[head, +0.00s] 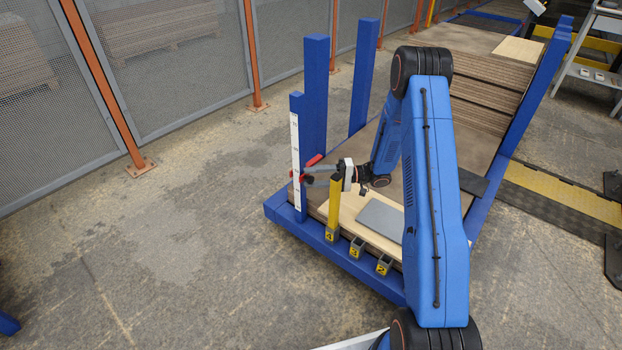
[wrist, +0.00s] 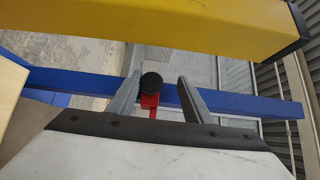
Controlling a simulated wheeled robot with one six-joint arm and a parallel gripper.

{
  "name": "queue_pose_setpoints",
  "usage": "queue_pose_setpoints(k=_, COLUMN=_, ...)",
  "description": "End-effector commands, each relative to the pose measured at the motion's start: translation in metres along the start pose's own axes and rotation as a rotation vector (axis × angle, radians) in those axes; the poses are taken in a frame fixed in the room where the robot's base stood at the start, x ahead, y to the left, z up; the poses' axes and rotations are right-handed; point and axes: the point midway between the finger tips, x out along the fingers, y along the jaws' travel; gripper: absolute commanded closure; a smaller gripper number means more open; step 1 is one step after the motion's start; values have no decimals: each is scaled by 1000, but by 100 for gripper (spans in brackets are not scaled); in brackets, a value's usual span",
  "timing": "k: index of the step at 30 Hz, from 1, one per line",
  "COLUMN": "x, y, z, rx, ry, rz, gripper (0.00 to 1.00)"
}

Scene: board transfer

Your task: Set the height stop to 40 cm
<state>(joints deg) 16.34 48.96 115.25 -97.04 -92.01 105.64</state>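The red height stop (head: 314,160) sits on the lower part of a blue post (head: 297,103) with a white scale strip (head: 295,150). The scale's figures are too small to read, so the stop's height cannot be told. In the wrist view, the red stop (wrist: 149,104) carries a round black knob (wrist: 152,80). My gripper (head: 309,175) is at the stop. In the wrist view, my gripper (wrist: 160,86) has its fingers apart, one on each side of the knob. The left finger is close to the knob; contact cannot be told. A gap shows on the right.
A yellow post (head: 333,205) marked 4 stands close beside my gripper and crosses the top of the wrist view (wrist: 160,30). Empty sockets marked 3 (head: 356,247) and 2 (head: 384,265) are along the blue frame. A grey plate (head: 380,219) lies on a pale board (head: 350,222).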

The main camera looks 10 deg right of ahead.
Motion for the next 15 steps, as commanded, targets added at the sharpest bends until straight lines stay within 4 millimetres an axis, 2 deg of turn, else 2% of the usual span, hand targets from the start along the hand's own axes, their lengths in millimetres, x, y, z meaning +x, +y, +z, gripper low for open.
queue_pose_setpoints(k=15, x=-30, y=0, z=0, rx=0, ry=2, rz=0, gripper=56)
